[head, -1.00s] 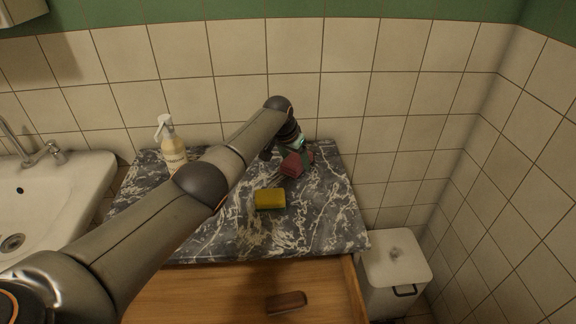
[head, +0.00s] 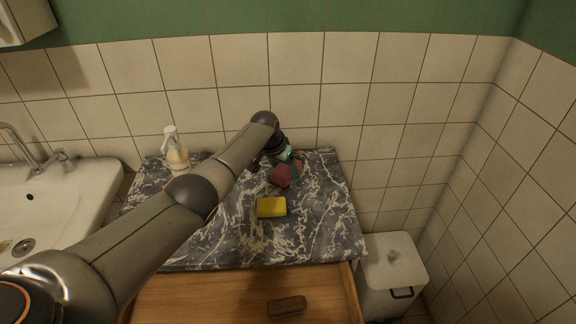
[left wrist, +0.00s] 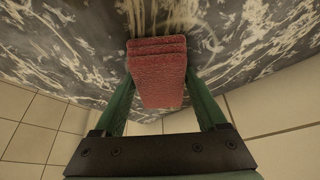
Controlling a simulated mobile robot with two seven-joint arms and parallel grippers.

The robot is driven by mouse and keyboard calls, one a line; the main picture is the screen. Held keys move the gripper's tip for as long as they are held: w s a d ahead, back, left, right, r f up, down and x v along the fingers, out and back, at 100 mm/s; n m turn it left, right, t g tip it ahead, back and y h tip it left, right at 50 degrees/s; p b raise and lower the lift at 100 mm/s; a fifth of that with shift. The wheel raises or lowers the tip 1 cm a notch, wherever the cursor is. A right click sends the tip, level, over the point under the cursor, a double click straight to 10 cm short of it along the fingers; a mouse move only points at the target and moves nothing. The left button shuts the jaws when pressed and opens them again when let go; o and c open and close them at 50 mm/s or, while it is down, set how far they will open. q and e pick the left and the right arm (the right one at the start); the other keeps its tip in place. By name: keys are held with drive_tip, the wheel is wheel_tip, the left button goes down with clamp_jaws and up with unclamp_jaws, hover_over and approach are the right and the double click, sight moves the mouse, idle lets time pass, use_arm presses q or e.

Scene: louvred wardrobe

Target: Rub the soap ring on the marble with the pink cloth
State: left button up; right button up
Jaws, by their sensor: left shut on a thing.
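My left gripper (head: 286,163) is shut on the folded, dark pink-red cloth (head: 284,176) over the back right part of the dark, white-veined marble top (head: 322,215). In the left wrist view the cloth (left wrist: 158,72) sits between the two green fingers, its far end at the marble (left wrist: 240,35). I cannot tell whether the cloth presses on the stone. My right gripper is not in view.
A yellow sponge (head: 271,207) lies on the marble in front of the cloth. A pump bottle (head: 176,152) stands at the back left. Below, an open wooden drawer (head: 200,295) holds a brown object (head: 286,306). A sink (head: 60,205) is left, a white bin (head: 393,262) right.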

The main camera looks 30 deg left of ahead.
sight(271, 171)
use_arm(q)
drive_tip(key=shift+s+a+p, duration=0.6)
drive_tip(key=shift+a+p, duration=0.3)
drive_tip(key=shift+a, duration=0.05)
drive_tip(key=shift+s+a+f+p, duration=0.25)
drive_tip(key=shift+s+a+p, duration=0.25)
drive_tip(key=shift+a, duration=0.2)
drive_tip(key=shift+s+a+r+p, duration=0.1)
drive_tip(key=shift+s+a+p, duration=0.55)
drive_tip(key=shift+a, duration=0.2)
drive_tip(key=shift+s+a+p, duration=0.3)
drive_tip(key=shift+s+a, duration=0.05)
drive_tip(key=shift+a, duration=0.3)
wheel_tip(271, 171, up, 2)
drive_tip(key=shift+w+r+p, duration=0.15)
drive_tip(key=shift+r+p, duration=0.1)
drive_tip(key=shift+p, duration=1)
drive_tip(key=shift+d+r, duration=0.1)
drive_tip(key=shift+r, duration=0.75)
drive_tip(key=shift+w+r, duration=0.1)
drive_tip(key=shift+r, duration=0.9)
